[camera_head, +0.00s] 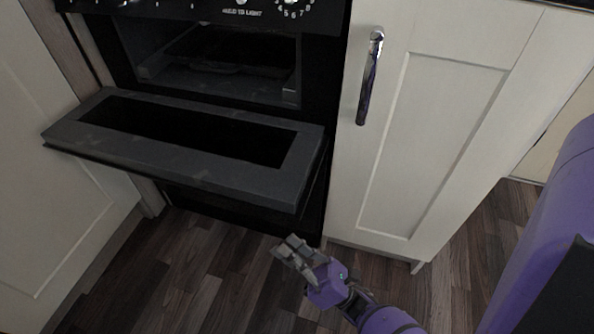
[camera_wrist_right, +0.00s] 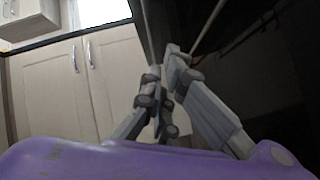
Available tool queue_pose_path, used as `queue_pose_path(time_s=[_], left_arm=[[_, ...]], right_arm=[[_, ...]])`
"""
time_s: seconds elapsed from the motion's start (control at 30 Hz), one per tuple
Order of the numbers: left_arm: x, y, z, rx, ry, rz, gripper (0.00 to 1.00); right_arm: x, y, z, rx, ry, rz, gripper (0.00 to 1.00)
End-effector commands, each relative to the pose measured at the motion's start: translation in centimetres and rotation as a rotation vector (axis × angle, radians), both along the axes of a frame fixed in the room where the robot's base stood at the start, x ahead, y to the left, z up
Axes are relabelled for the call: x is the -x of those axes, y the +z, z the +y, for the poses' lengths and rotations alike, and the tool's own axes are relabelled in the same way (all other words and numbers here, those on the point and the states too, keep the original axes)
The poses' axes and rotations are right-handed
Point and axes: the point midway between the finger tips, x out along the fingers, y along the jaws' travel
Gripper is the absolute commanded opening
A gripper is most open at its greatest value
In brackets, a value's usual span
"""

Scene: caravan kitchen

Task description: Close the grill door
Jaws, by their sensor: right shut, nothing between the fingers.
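The grill door (camera_head: 180,175) is a dark frame with a black window, folded down and open, sticking out from the grill cavity (camera_head: 220,60) in the head view. My left gripper is not in view.
A cream cupboard door (camera_head: 435,130) with a chrome handle (camera_head: 370,78) stands right of the oven. Another cream cupboard panel (camera_head: 60,200) is at the left. Control knobs (camera_head: 291,6) are above the grill. The wooden floor (camera_head: 195,270) in front is clear.

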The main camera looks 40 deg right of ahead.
Motion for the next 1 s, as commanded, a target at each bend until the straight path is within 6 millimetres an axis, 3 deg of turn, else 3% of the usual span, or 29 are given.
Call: queue_pose_path(time_s=[0.1, 0.27, 0.47, 0.87, 1.0], left_arm=[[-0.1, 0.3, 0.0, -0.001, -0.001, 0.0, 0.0], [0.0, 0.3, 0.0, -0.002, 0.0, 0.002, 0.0], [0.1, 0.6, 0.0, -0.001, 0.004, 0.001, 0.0], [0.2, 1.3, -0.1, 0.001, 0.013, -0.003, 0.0], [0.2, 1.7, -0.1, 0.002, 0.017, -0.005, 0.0]], right_arm=[[2.5, 1.6, 0.8, 0.13, -0.075, -0.182, 0.0], [3.6, 2.6, 1.0, 0.212, -0.15, -0.291, 0.0], [2.5, 4.0, 1.7, 0.225, -0.165, -0.299, 0.0], [-2.3, 9.8, 5.0, 0.223, -0.163, -0.297, 0.0], [-2.2, 12.0, 4.9, 0.225, -0.162, -0.296, 0.0]])
